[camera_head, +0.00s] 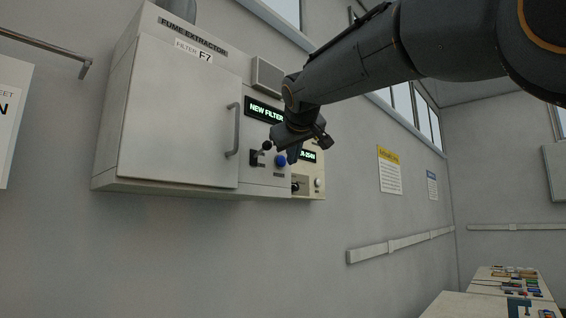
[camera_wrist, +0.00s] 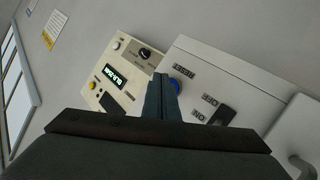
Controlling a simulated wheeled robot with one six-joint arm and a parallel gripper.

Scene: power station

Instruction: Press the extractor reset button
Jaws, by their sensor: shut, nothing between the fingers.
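The fume extractor (camera_head: 180,110) is a pale wall cabinet with a shut door and a green-lit display reading "NEW FILTER" (camera_head: 265,111). Its round blue button (camera_head: 280,161) sits low on the right-hand panel, beside a black switch (camera_head: 257,158). In the wrist view the blue button (camera_wrist: 176,87) is partly hidden behind my fingers, close to a label that seems to read "RESET". My gripper (camera_head: 293,156) is shut and empty, with its tips very near the button. The wrist view shows the closed fingers (camera_wrist: 161,80) overlapping it; I cannot tell whether they touch.
A smaller cream instrument box (camera_head: 312,180) with a green display, a knob and small buttons adjoins the extractor's right side. The door handle (camera_head: 233,130) sticks out left of the panel. Wall notices (camera_head: 389,170) and a table with small items (camera_head: 510,283) are farther right.

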